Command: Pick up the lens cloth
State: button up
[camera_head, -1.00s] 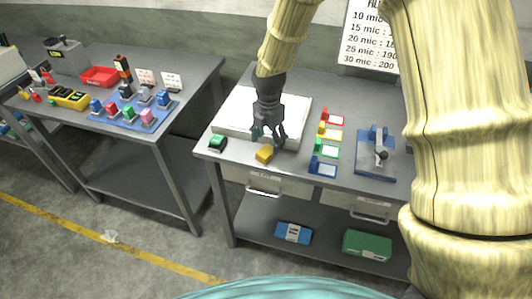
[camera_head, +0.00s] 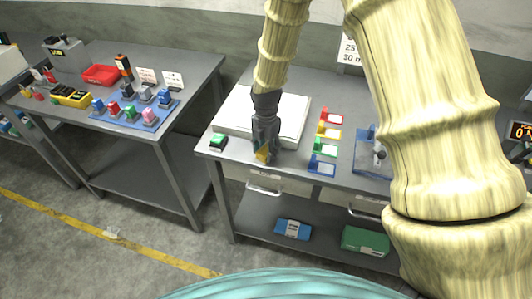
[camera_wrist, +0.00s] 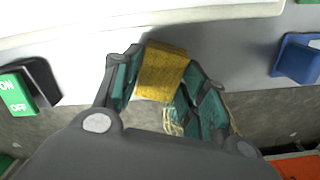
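The lens cloth (camera_head: 262,154) is a small yellow folded piece at the front edge of the right-hand grey table. It also shows in the wrist view (camera_wrist: 162,72), between my two dark fingers with green pads. My gripper (camera_head: 264,148) points down over it and hides part of it in the head view. In the wrist view my gripper (camera_wrist: 164,82) has a finger against each side of the cloth and looks shut on it. Whether the cloth still touches the table is hard to tell.
A green ON/OFF switch (camera_head: 218,142) stands left of my gripper. A white slab (camera_head: 235,108) lies behind it. Coloured holders, including a blue one (camera_head: 322,165), stand to the right. Drawers with handles (camera_head: 264,188) are below the table edge.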

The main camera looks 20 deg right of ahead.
aim_at(266, 150)
jog(key=shift+c, duration=1.4)
jog(key=shift+r, duration=0.15)
jog(key=shift+w+r+b, duration=0.1)
jog(key=shift+r+b, duration=0.95)
jog(key=shift+r, duration=0.4)
jog(key=s+a+r+b, duration=0.2)
jog(key=s+a+b, duration=0.2)
jog(key=s+a, duration=0.6)
jog(key=shift+s+a+b, duration=0.3)
jog(key=shift+a+b, duration=0.05)
jog(key=shift+a, duration=0.7)
jog(key=o, duration=0.4)
jog(key=shift+f, duration=0.15)
jog(key=c, duration=0.4)
